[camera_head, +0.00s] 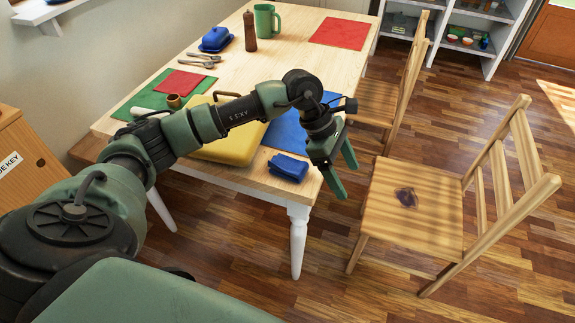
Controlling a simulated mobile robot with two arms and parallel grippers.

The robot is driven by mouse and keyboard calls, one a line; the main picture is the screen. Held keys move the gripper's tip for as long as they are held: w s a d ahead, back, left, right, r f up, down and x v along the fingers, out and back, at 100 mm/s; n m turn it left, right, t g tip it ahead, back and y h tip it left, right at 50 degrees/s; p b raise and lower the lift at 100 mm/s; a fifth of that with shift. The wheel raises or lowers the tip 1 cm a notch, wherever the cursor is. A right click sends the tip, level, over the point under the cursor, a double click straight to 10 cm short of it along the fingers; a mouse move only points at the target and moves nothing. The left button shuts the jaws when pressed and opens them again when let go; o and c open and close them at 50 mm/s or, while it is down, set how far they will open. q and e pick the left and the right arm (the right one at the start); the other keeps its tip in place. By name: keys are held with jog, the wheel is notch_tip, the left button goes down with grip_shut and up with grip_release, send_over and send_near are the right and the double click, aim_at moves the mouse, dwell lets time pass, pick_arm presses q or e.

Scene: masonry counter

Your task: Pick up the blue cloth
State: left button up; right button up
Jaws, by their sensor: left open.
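A folded blue cloth (288,167) lies at the near right corner of the wooden table (255,178), in front of a flat blue mat (288,132). My left gripper (346,178) hangs just right of the cloth, past the table's edge, with its fingers pointing down. It is open and empty, and apart from the cloth. My left arm crosses over the table and hides part of the things behind it. My right gripper is not in view.
A yellow item (230,150) lies left of the cloth, partly behind my arm. A wooden chair (415,215) with a small dark purple thing (406,197) on its seat stands right of my gripper. A green mug (267,20), brown mill (250,32) and red mat (340,33) are farther back.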

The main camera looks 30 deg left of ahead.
aim_at(287, 159)
pick_arm(q)
jog(key=a+y, duration=0.2)
jog(key=a, duration=0.3)
jog(key=a+r+y, duration=0.1)
jog(key=a+y, duration=0.1)
jog(key=a, duration=0.3)
jog(key=a+g+y, duration=0.1)
jog(key=a+y, duration=0.1)
jog(key=a, duration=0.4)
jog(key=shift+r, duration=0.15)
jog(key=shift+a+f, duration=0.15)
jog(key=shift+f, duration=0.25)
notch_tip(287, 159, down, 6)
jog(key=shift+s+r+p, duration=0.1)
jog(key=shift+r+p, duration=0.1)
jog(key=shift+p, duration=0.5)
jog(key=shift+f, duration=0.55)
jog(key=c, duration=1.4)
